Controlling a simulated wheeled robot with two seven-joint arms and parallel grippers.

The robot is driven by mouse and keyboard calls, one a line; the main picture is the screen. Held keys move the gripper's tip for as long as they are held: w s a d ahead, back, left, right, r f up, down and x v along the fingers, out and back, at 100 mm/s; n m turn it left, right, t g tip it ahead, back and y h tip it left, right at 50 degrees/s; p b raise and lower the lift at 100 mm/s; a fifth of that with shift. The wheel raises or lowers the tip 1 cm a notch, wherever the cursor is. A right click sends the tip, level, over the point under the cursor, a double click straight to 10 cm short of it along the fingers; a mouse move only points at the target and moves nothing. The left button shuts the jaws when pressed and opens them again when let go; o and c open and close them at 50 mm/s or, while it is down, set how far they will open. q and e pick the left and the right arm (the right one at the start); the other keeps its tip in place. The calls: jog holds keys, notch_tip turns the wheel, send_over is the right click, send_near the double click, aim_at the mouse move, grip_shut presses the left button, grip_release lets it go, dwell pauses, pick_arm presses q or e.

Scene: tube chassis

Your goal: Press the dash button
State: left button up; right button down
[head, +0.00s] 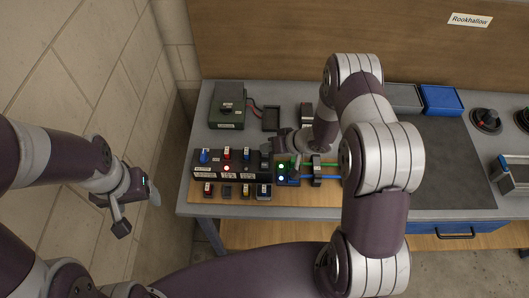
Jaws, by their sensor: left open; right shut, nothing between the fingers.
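A dark control box (211,168) sits on the wooden board at the left part of the bench. Its top carries a blue button (204,156), a red one (227,153) and a dark blue one (246,154); a red light glows below them. The labels are too small to read, so I cannot tell which is the dash button. My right gripper (268,153) is shut and empty, over the right end of the box; I cannot tell whether it touches anything. My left gripper (137,210) is open and empty, off the bench's left edge.
Small coloured parts (246,190) line the front of the board (300,196). Green lights (281,172) and green and blue tubes (328,164) lie right of the box. A dark case (227,104) stands behind. A dark mat (445,160) lies clear at right.

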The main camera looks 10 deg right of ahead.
aim_at(268, 154)
jog(key=shift+f, duration=0.4)
dwell(0.3)
jog(key=shift+r+p, duration=0.6)
jog(key=shift+r, duration=0.1)
notch_tip(268, 154, up, 6)
jog(key=p, duration=0.6)
